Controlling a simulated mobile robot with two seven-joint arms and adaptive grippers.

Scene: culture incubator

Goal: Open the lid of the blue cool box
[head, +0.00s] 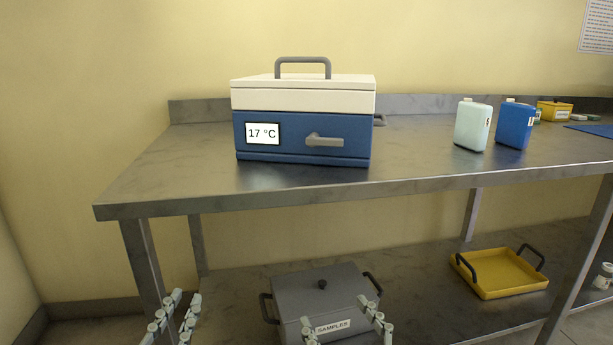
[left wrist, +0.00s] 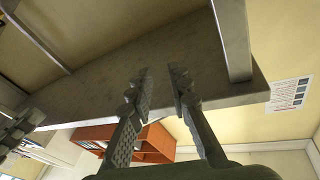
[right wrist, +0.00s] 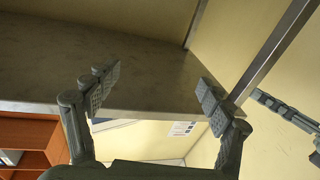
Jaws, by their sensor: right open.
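The blue cool box (head: 300,146) stands upright on the steel table in the head view. Its cream lid (head: 302,98) sits flat and closed on the blue body, with a grey arched handle (head: 303,60) on top. The front has a "17 °C" display (head: 263,134) and a grey lever-like handle (head: 324,141); another grey handle shows at its right side. My left gripper (head: 186,296) is partly open and empty, low in front of the table. My right gripper (head: 335,312) is wide open and empty, in front of the lower shelf. Neither touches the box.
The steel table (head: 190,185) has its front edge above both grippers. A pale bottle (head: 473,125) and a blue bottle (head: 515,125) stand right of the box. Below are a grey "SAMPLES" box (head: 325,290) and a yellow tray (head: 498,273). The tabletop left of the cool box is clear.

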